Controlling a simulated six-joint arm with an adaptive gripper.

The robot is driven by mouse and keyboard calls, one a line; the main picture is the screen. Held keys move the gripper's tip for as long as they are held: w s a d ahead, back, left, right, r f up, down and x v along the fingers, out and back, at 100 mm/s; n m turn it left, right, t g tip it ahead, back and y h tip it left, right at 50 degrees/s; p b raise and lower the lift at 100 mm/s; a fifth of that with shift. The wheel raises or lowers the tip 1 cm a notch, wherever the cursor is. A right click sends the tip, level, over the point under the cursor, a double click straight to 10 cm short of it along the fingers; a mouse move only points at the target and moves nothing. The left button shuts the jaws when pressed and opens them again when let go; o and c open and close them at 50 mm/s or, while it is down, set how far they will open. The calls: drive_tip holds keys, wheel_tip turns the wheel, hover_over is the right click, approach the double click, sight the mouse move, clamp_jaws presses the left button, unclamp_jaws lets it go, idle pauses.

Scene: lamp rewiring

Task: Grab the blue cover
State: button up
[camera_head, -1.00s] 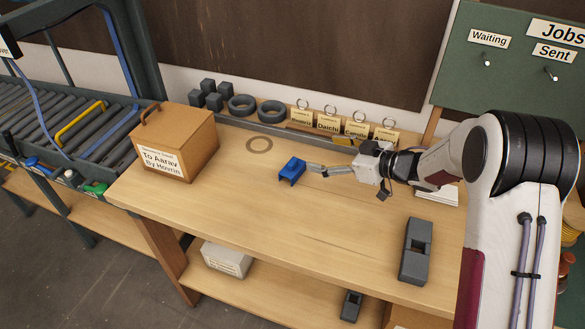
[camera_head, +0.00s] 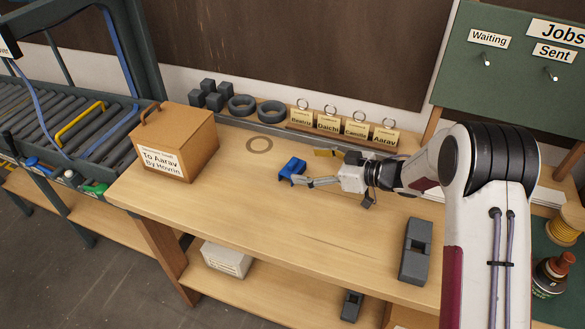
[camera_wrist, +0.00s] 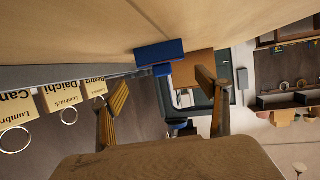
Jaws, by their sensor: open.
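The blue cover (camera_head: 292,168) stands on the wooden workbench (camera_head: 262,215), left of my gripper (camera_head: 305,168). My gripper is low over the bench and its fingers are spread. Its near finger reaches beside the cover's front right side; I cannot tell whether they touch. In the wrist view the blue cover (camera_wrist: 160,52) lies ahead of the gap between the two open fingers of my gripper (camera_wrist: 160,88), with nothing held between them.
A cardboard box (camera_head: 190,135) stands at the left. Dark rings (camera_head: 271,112), dark blocks (camera_head: 208,95) and name cards (camera_head: 328,125) line the back. A grey block (camera_head: 415,252) lies at front right. The bench's front middle is clear.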

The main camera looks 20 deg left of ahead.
sight(295, 164)
drive_tip(key=shift+a+f, duration=0.1)
drive_tip(key=shift+a, duration=0.15)
drive_tip(key=shift+x, duration=2.55)
drive_tip(key=shift+s+a, duration=0.1)
drive_tip(key=shift+s, duration=0.05)
drive_tip(key=c, duration=1.2)
